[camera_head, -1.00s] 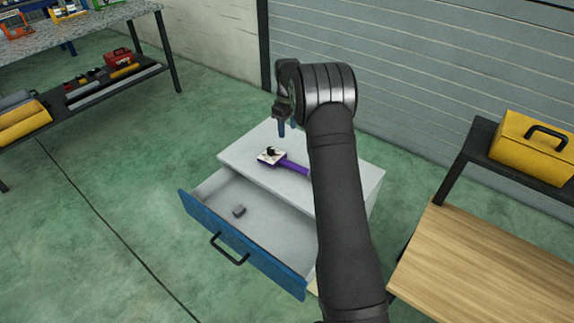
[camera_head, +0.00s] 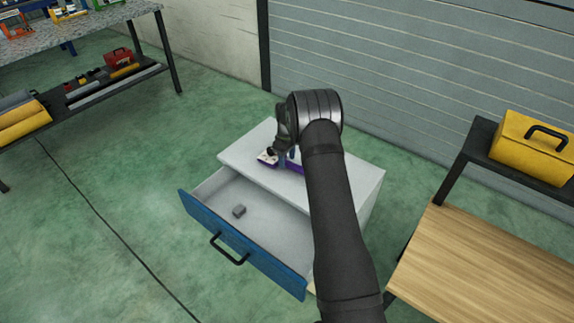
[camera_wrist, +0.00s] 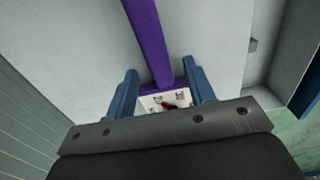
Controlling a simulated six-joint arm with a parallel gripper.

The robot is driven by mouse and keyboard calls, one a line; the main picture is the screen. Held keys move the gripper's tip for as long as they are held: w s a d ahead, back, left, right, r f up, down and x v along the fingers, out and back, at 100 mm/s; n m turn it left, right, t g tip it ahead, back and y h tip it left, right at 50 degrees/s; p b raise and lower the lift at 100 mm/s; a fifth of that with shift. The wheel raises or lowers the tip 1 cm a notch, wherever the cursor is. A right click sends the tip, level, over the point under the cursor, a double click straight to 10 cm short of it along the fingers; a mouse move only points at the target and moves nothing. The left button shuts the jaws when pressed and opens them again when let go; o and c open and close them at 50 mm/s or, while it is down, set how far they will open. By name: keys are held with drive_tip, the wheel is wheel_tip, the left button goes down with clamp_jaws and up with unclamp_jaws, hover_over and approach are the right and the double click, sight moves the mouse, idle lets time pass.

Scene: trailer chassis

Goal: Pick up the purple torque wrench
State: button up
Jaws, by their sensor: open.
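The purple torque wrench (camera_head: 295,167) lies on top of the grey drawer cabinet (camera_head: 345,180). Its purple handle (camera_wrist: 151,40) runs up the wrist view, and its pale square head (camera_wrist: 152,101) shows between my fingers. My gripper (camera_wrist: 160,85) is open, with one blue finger on either side of the wrench near its head. In the head view my gripper (camera_head: 284,155) is low over the cabinet top and hides part of the wrench. Whether the fingers touch the wrench or the cabinet top cannot be told.
The cabinet's blue-fronted drawer (camera_head: 240,245) is pulled open and holds a small grey block (camera_head: 239,211). A wooden-topped table (camera_head: 490,265) and a yellow toolbox (camera_head: 533,148) stand at the right. A workbench (camera_head: 85,30) is at the back left. Green floor is clear at the left.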

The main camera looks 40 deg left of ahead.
drive_tip(key=shift+f, duration=0.9)
clamp_jaws()
drive_tip(key=shift+r, duration=0.1)
drive_tip(key=shift+r, duration=0.1)
